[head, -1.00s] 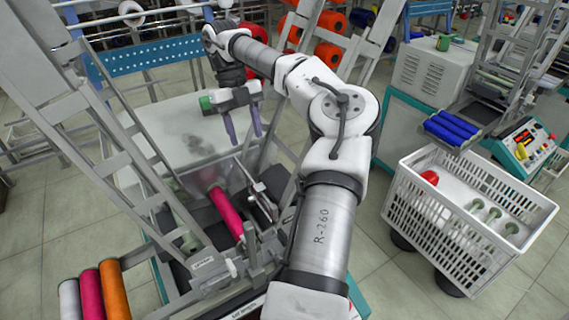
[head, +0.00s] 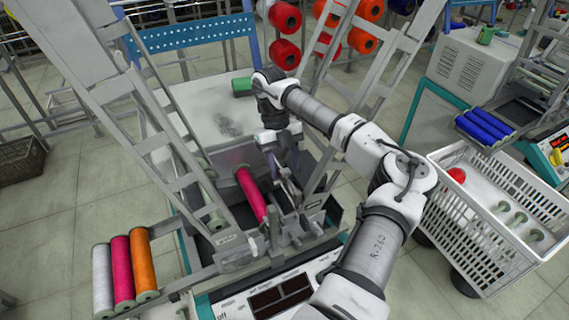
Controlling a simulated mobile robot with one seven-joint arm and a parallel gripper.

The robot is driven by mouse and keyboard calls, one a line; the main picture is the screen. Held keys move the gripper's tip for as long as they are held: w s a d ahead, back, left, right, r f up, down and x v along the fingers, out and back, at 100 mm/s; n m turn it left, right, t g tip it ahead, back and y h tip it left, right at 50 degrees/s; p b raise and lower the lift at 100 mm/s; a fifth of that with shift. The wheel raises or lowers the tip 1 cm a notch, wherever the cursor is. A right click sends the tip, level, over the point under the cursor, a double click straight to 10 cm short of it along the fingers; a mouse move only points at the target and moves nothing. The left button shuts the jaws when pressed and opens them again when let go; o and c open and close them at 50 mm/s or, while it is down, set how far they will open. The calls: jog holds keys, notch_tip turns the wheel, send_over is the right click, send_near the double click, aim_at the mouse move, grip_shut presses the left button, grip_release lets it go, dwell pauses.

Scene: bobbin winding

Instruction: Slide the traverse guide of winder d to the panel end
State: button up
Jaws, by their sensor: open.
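The winder in front of me has a control panel (head: 280,296) with dark displays at its near end. I cannot read a letter that marks it as winder d. A pink bobbin (head: 251,194) lies along its middle. Right beside the bobbin is a grey upright piece that looks like the traverse guide (head: 287,198), partly hidden by my gripper. My gripper (head: 282,170) points down over this guide with its purple fingers apart. I cannot tell whether the fingers touch the guide or stand on both sides of it.
Grey ladder-like frames (head: 150,110) rise left and right of the winder. A white crate (head: 490,235) stands at the right. A green spool (head: 242,86) sits on the winder's far top.

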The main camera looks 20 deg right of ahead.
jog(key=shift+s+f, duration=0.2)
jog(key=shift+f, duration=0.2)
grip_shut()
